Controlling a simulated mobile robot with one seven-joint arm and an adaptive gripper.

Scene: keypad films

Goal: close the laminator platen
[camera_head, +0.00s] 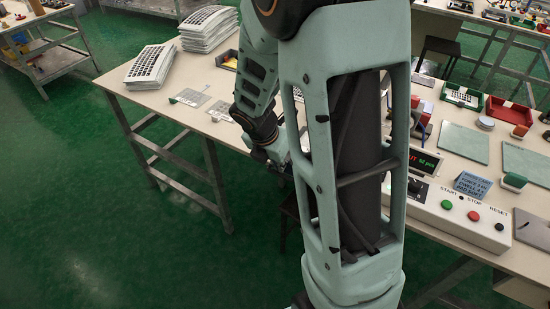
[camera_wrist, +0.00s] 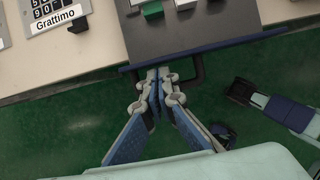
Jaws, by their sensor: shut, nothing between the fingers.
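In the wrist view, a dark grey flat plate with a blue front edge (camera_wrist: 225,44), which looks like the laminator platen, fills the upper middle. A black bar handle (camera_wrist: 198,68) stands out from its front edge. In the head view my own arm hides the laminator and most of my gripper. How far the platen stands open cannot be told.
A control box (camera_head: 440,208) with start, stop and reset buttons and a lit display (camera_head: 423,162) stands on the bench, right of my arm. Keypad sheet stacks (camera_head: 150,66) lie at the left. A printed sheet (camera_wrist: 60,18) lies left of the plate. Green floor in front is open.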

